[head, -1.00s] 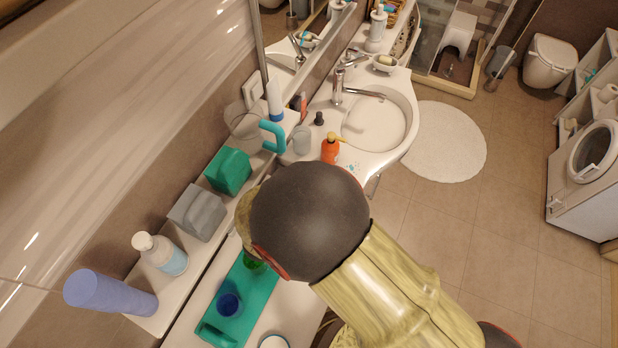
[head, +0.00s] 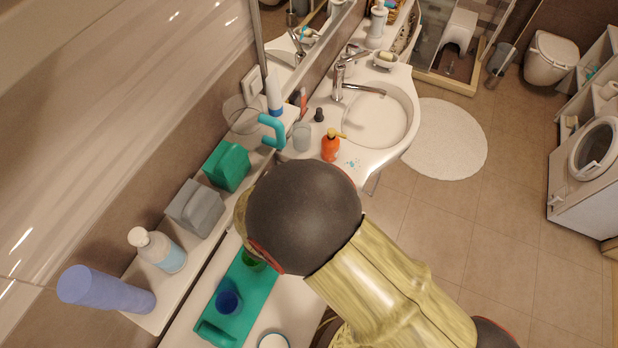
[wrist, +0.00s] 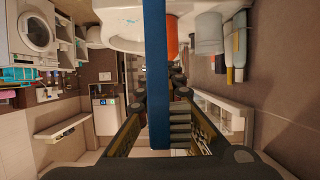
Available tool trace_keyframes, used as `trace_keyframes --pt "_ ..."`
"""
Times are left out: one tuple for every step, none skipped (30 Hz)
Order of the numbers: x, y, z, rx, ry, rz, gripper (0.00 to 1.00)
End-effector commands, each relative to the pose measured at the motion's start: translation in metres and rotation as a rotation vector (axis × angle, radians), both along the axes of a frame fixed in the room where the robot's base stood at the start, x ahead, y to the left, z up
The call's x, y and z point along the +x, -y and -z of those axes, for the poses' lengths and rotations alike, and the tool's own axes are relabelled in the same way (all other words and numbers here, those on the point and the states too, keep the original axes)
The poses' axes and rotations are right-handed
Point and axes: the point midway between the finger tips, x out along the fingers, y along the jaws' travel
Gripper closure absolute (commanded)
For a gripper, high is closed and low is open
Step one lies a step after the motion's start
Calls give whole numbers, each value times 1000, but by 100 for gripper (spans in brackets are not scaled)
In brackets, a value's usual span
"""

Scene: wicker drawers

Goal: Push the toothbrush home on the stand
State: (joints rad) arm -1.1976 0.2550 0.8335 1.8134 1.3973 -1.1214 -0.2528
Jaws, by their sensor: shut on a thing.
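In the wrist view my gripper (wrist: 159,95) is shut on a long blue bar (wrist: 158,45), which runs from the top edge down between the fingers. The bar looks like a handle, but I cannot tell for sure that it is the toothbrush. In the head view my dark wrist and pale arm hide my gripper and the bar. A slim white item with a blue base (head: 274,95) stands upright at the back of the counter. I cannot clearly identify the stand. A teal tray (head: 259,292) lies below my wrist, with a blue cup (head: 229,303) in it.
A shelf on the left holds a purple cylinder (head: 105,290), a white pump bottle (head: 157,250), a grey block (head: 195,208) and a green box (head: 227,165). A teal hook-shaped piece (head: 272,131), clear cup (head: 302,136) and orange dispenser (head: 331,146) stand near the sink (head: 375,122).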

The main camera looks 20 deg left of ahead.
Motion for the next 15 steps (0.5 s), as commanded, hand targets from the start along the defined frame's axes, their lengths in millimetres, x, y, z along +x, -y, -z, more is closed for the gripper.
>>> trace_keyframes --pt "0 0 2 0 0 0 100" --pt "0 0 3 0 0 0 100" --pt "0 0 3 0 0 0 100" --pt "0 0 4 0 0 0 100" --pt "0 0 5 0 0 0 100" --pt "0 0 6 0 0 0 100" --pt "0 0 6 0 0 0 100" --pt "0 0 7 0 0 0 100" --pt "0 0 8 0 0 0 100" --pt "0 0 8 0 0 0 100" --pt "0 0 9 0 0 0 100" --pt "0 0 10 0 0 0 100" --pt "0 0 11 0 0 0 100" --pt "0 0 11 0 0 0 100" --pt "0 0 12 0 0 0 100"
